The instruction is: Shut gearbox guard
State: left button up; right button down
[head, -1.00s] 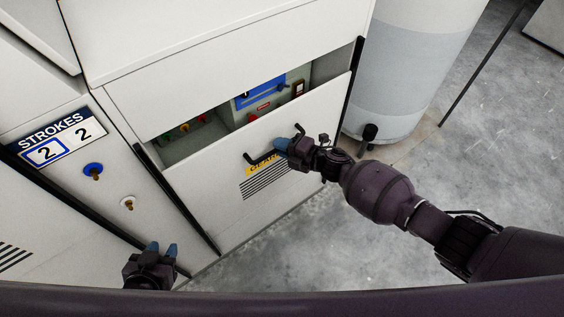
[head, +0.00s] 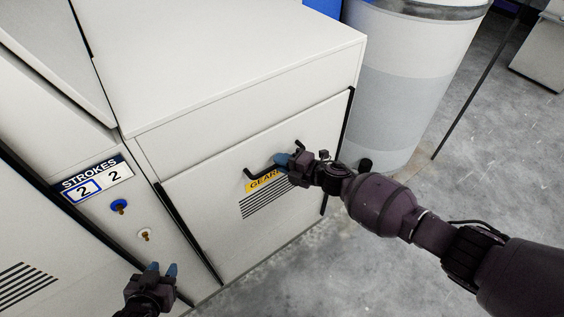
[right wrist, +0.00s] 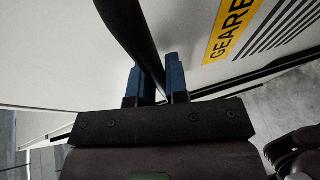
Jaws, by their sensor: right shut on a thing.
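The gearbox guard (head: 210,215) is a white panel with a yellow label, dark vent slots and a black bar handle (head: 257,173). It stands closed up against the white fascia above it, with no opening visible. My right gripper (head: 285,160) is at the guard's handle. In the right wrist view its blue fingers (right wrist: 160,82) are shut on the black handle bar (right wrist: 132,35), beside the yellow label (right wrist: 236,28). My left gripper (head: 162,270) is low at the left, away from the guard, its two blue fingertips apart with nothing between them.
A panel to the left carries a STROKES sign (head: 97,180), a blue-ringed knob (head: 119,206) and a white-ringed knob (head: 144,235). A grey-white cylinder (head: 400,85) stands right of the cabinet.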

jog(key=shift+w+r, duration=0.1)
jog(key=shift+r, duration=0.2)
jog(key=c, duration=1.3)
grip_release()
jog(key=shift+r, duration=0.1)
jog(key=shift+o, duration=0.8)
jog(key=p+v, duration=0.1)
jog(key=v, duration=0.9)
jog(key=shift+s+d, duration=0.25)
jog(key=shift+d, duration=0.1)
